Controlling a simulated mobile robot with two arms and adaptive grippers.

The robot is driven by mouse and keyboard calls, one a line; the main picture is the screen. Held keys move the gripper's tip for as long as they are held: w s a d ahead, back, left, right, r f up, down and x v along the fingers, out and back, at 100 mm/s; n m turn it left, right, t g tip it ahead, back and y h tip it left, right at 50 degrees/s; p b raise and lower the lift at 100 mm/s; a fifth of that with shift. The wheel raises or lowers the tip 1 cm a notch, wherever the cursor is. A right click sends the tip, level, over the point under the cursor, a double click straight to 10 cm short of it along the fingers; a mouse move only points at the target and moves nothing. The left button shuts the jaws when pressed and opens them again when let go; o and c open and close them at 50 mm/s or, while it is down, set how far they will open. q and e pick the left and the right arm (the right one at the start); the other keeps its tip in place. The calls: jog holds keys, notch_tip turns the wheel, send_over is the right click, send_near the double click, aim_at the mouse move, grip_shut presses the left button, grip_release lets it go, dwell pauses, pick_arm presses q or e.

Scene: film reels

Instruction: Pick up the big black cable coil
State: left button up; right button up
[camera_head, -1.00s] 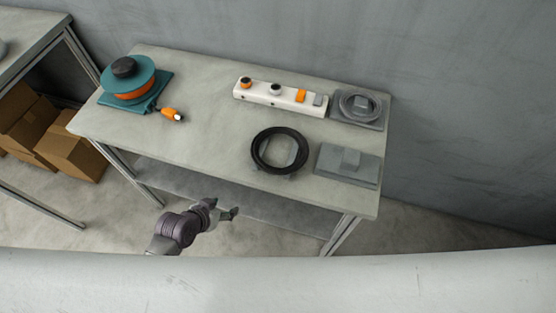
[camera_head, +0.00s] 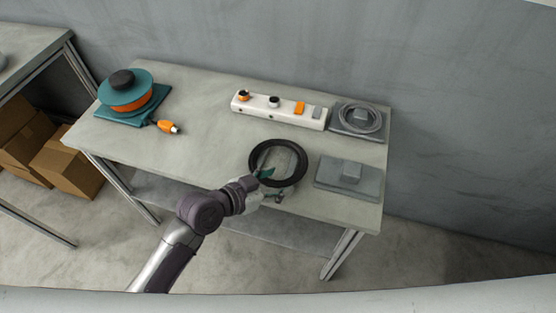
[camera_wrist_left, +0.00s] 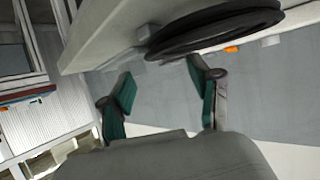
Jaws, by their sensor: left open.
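The big black cable coil (camera_head: 299,155) lies at the front of the table, around a grey holder whose base shows inside and below it. In the left wrist view the coil (camera_wrist_left: 215,30) is at the top, seen edge-on and tilted by the camera angle. My left gripper (camera_head: 271,184) is at the coil's near left side, its fingers overlapping the rim in the head view. In the left wrist view its two teal fingers (camera_wrist_left: 160,88) are spread with nothing between them, and the coil is beyond the fingertips. Whether a finger touches the coil cannot be told. My right gripper is out of view.
The table's left middle is clear.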

aim_at(291, 178)
pick_arm(q)
jog(key=shift+x, duration=2.75)
jog(key=shift+s, duration=0.2)
grip_shut()
